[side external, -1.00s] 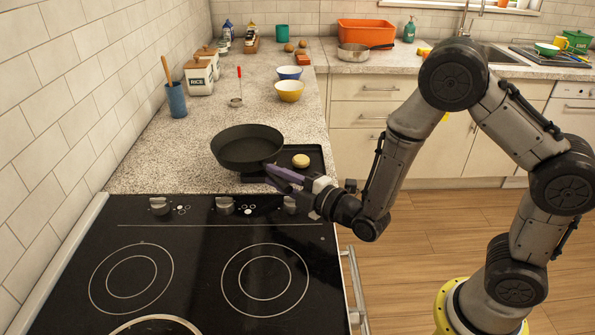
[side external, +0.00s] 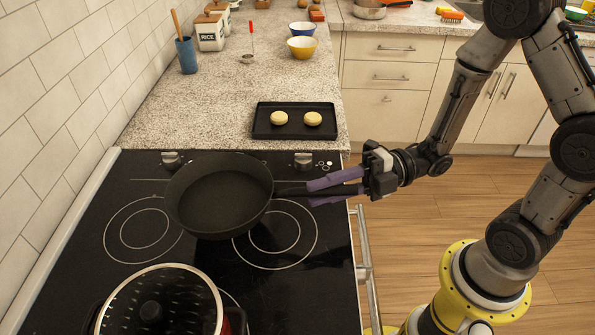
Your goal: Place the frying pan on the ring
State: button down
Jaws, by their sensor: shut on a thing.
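The black frying pan (side external: 219,197) is over the back part of the black glass stove, between and partly covering the two back rings. My gripper (side external: 330,187) is shut on the pan's handle, to the right of the pan. The pan looks held about level, and I cannot tell whether its base touches the glass. The back right ring (side external: 290,235) shows in part to the right of and below the pan. The back left ring (side external: 137,229) shows to its left.
A lidded pot (side external: 160,305) stands at the front of the stove. A black tray (side external: 296,121) with two round buns lies on the counter (side external: 190,112) behind the stove. Bowls (side external: 302,47), a utensil holder (side external: 187,54) and a rice canister (side external: 210,32) stand farther back.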

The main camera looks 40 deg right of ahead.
jog(key=shift+s+d, duration=3.2)
jog(key=shift+s, duration=0.05)
jog(key=shift+n+g+y, duration=0.3)
jog(key=shift+g, duration=0.1)
jog(key=shift+f, duration=3.35)
jog(key=c, duration=0.6)
grip_release()
jog(key=shift+c, duration=0.2)
jog(key=shift+f, duration=0.1)
jog(key=v, duration=0.7)
jog(key=shift+d, duration=0.25)
